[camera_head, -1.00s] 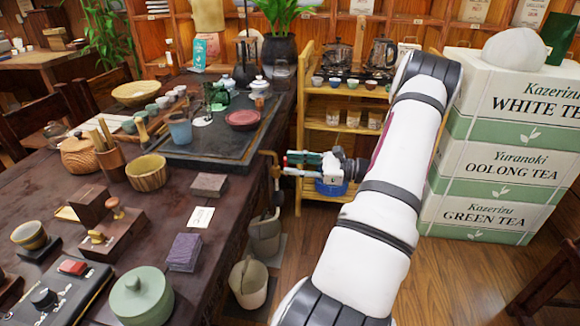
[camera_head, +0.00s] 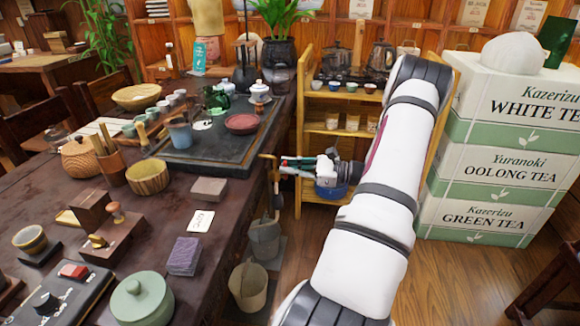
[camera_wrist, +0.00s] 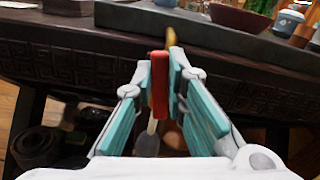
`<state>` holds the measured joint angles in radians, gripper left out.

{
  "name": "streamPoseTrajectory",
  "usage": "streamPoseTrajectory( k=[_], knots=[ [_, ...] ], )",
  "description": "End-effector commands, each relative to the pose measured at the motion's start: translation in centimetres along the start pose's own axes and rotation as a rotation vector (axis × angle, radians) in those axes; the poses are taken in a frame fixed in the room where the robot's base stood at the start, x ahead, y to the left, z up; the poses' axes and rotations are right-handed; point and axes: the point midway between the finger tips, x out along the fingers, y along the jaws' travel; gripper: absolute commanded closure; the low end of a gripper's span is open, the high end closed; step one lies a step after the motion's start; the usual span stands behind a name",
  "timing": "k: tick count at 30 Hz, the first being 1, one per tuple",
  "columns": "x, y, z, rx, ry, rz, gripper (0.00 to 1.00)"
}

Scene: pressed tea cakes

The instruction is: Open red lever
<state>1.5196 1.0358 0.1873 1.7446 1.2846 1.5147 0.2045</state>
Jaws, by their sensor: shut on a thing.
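The red lever (camera_wrist: 159,85) stands upright in the middle of the wrist view, between the two teal-padded fingers of my gripper (camera_wrist: 162,72). The fingers are shut on it, one on each side. A brass-coloured tap part (camera_wrist: 171,38) shows just beyond the lever, at the table edge. In the head view, my gripper (camera_head: 284,166) reaches left to the side of the dark table, beside the brass tap (camera_head: 267,157). The lever is mostly hidden by the fingers there.
The dark tea table (camera_head: 225,225) with a black tray (camera_head: 200,160) lies left of my gripper. Two buckets (camera_head: 248,287) (camera_head: 264,240) stand on the floor below. A wooden shelf (camera_head: 315,140) and stacked tea boxes (camera_head: 490,180) are behind and right.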

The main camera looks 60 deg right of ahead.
Motion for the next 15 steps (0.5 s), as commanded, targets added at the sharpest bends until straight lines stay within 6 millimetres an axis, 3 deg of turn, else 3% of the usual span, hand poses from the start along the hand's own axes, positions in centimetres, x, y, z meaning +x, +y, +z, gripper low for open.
streamPoseTrajectory(
  k=[7, 15],
  knots=[
    [-0.05, -0.76, 0.12, 0.174, 0.002, 0.001, 1.00],
    [-0.05, -0.88, -0.13, 0.211, 0.002, -0.001, 1.00]
  ],
)
